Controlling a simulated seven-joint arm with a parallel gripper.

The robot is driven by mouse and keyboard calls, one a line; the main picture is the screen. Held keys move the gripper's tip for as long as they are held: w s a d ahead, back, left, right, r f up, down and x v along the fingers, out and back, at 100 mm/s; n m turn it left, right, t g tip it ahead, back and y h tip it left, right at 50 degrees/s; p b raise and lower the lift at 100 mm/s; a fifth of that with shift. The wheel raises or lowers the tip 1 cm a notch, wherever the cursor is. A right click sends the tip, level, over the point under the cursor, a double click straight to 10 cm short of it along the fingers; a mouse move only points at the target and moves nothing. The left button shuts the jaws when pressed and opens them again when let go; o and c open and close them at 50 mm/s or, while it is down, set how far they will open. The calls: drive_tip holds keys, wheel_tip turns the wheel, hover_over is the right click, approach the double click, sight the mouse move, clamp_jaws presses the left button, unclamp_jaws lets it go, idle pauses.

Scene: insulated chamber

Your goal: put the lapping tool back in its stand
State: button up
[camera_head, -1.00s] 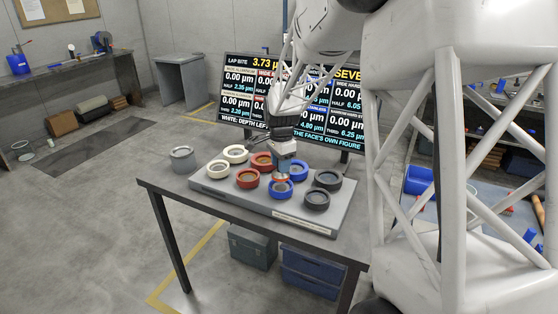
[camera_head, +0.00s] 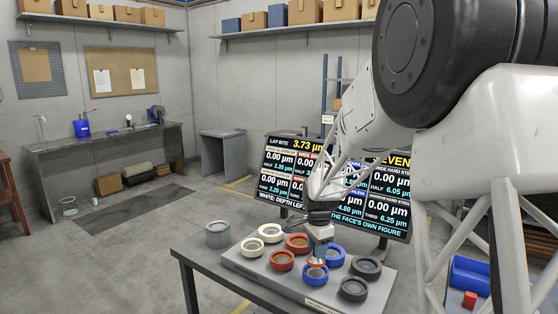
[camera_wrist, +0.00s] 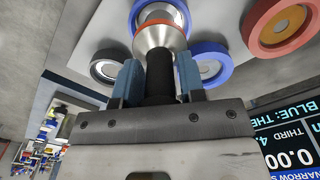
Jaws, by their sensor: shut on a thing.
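My gripper (camera_head: 318,248) points down and is shut on the lapping tool. In the wrist view, its blue fingers (camera_wrist: 158,82) clasp the tool's black handle. The lapping tool (camera_wrist: 158,38) has a silver flared body with an orange-red band. It is over the front blue ring (camera_head: 315,275); the tool's lower face is hidden, so I cannot tell whether it touches. This blue ring also shows at the top of the wrist view (camera_wrist: 138,18). A grey round pot (camera_head: 218,236) stands at the table's left; it may be the stand, but I cannot be sure.
The grey block (camera_head: 297,286) also carries white (camera_head: 271,233), red (camera_head: 281,261) and dark grey (camera_head: 353,290) rings, plus another blue ring (camera_head: 334,255). A display board (camera_head: 290,165) stands behind the table (camera_head: 205,262). The tabletop between the pot and the block is clear.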

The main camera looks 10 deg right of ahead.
drive_tip(key=shift+w, duration=0.1)
drive_tip(key=w+a+n, duration=0.1)
drive_tip(key=w+a, duration=0.9)
drive_tip(key=w, duration=0.1)
drive_tip(key=w+a+n, duration=0.1)
drive_tip(key=w+a, duration=0.9)
drive_tip(key=w, duration=0.1)
drive_tip(key=w+a+n, duration=0.2)
drive_tip(key=w+a, duration=0.8)
drive_tip(key=w, duration=0.2)
drive_tip(key=shift+a+f, duration=0.15)
drive_tip(key=shift+f, duration=0.2)
drive_tip(key=shift+w+a, duration=0.2)
drive_tip(key=shift+a, duration=0.25)
drive_tip(key=shift+f, duration=0.15)
drive_tip(key=shift+f, duration=1.5)
drive_tip(key=o, duration=1.1)
